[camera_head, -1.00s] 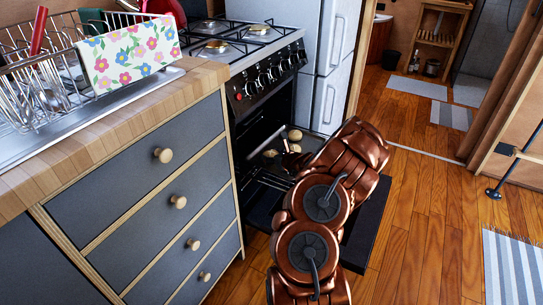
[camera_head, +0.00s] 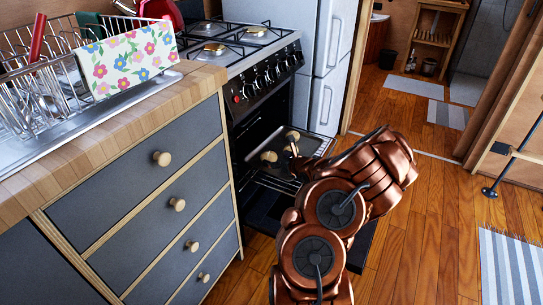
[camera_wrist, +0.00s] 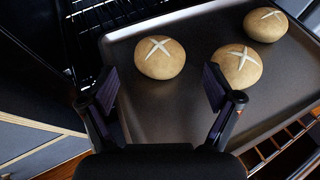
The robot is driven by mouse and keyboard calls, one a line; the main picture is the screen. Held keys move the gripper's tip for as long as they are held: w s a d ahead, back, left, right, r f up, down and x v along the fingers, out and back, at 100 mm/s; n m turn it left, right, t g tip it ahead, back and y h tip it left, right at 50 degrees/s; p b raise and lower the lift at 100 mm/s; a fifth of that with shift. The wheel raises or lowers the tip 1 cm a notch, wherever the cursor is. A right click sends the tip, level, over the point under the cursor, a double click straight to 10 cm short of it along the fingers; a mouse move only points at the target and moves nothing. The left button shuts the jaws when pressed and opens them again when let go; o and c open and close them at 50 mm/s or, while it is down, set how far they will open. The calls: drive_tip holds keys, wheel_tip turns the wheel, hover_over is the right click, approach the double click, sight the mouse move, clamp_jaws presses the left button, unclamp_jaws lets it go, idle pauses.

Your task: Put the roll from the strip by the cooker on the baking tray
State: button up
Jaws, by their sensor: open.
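The baking tray (camera_wrist: 165,115) is dark and flat, and it shows in the open oven in the head view (camera_head: 314,144). Three round brown rolls with pale cross cuts lie apart on it: a left roll (camera_wrist: 160,57), a middle roll (camera_wrist: 236,66) and a far right roll (camera_wrist: 266,24). Which one came from the strip I cannot tell. My gripper (camera_wrist: 162,90) is open and empty above the tray's near part, with the left roll beyond the gap between its fingers. In the head view my arm hides most of the gripper. No roll shows on the worktop strip (camera_head: 205,82).
The cooker (camera_head: 268,75) has its oven door (camera_head: 362,245) lowered. Oven rack bars (camera_wrist: 95,20) show beside the tray. Drawers (camera_head: 150,160) stand left of the oven. A dish rack (camera_head: 30,85) stands on the worktop.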

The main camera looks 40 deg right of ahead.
drive_tip(key=p+v, duration=0.1)
drive_tip(key=v, duration=0.5)
drive_tip(key=shift+s+a+r, duration=0.1)
drive_tip(key=shift+s+r, duration=0.05)
drive_tip(key=shift+s, duration=0.05)
idle(0.4)
